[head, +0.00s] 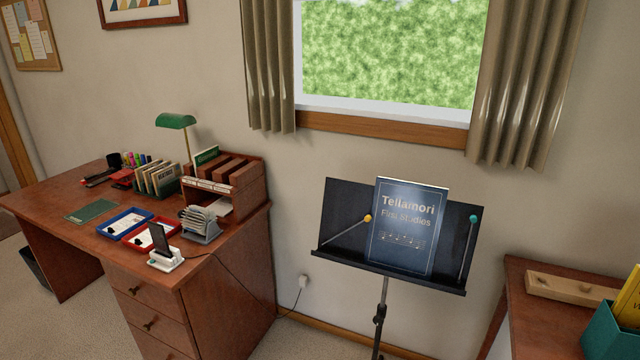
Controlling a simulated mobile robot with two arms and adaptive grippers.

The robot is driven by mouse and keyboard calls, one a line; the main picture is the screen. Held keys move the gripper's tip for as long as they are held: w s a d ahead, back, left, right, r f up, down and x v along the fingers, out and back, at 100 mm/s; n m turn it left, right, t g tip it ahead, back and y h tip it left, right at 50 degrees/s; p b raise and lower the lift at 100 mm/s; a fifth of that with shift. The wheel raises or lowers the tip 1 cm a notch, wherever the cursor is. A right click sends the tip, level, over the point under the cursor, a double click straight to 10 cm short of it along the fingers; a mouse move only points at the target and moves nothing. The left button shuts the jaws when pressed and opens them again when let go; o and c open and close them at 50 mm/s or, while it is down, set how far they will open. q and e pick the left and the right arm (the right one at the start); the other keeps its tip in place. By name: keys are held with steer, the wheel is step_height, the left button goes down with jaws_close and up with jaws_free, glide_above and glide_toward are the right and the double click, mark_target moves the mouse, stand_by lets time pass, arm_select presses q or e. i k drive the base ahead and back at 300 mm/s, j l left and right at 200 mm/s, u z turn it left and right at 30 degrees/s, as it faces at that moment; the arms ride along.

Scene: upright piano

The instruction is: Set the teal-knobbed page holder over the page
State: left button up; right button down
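A black music stand (343,205) stands below the window. A dark blue book titled "Tellamori First Studies" (408,228) rests upright on its desk, right of the middle. The teal-knobbed page holder (468,247) is a thin arm near the right end of the stand. It stands nearly upright, with its teal knob (474,218) at the top, beside the book and apart from it. A second holder with a yellow knob (367,218) slants from the lower left up to the book's left edge. Neither of my grippers shows.
A wooden desk (225,285) with trays, a green lamp (176,121) and a phone on a white dock (163,250) stands at the left. A wooden surface (545,325) with a teal box (607,335) is at the lower right. Floor shows beside the stand.

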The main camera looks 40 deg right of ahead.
mark_target(473, 219)
steer(key=z, duration=0.45)
steer(key=l+z, duration=0.1)
steer(key=z, duration=0.75)
steer(key=i+z, duration=0.1)
steer(key=z, duration=0.75)
